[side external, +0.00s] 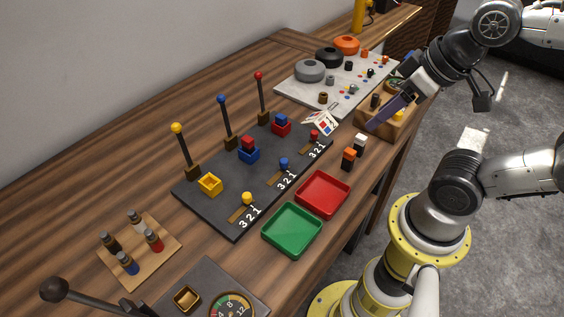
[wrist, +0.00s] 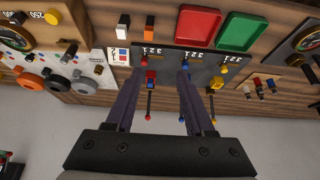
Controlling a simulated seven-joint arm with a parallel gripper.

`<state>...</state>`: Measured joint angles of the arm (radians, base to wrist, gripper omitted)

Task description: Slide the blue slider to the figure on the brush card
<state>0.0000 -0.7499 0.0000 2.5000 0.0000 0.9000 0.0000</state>
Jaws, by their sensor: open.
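The blue slider (side external: 284,162) stands in the middle slot of the dark board, beside the figures 3 2 1, and seems towards the 1 end. It also shows in the wrist view (wrist: 184,64). A white card with red and blue marks (side external: 321,121), which seems to be the brush card, stands at the board's far end; its figure is too small to read. It also shows in the wrist view (wrist: 121,56). My gripper (side external: 376,122) is open and empty, with long purple fingers. It is to the right of the board in the side view, well apart from the blue slider.
A yellow slider (side external: 247,198) and a red slider (side external: 314,134) flank the blue one. Green (side external: 292,230) and red (side external: 323,194) trays and small blocks (side external: 349,156) stand along the front edge.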

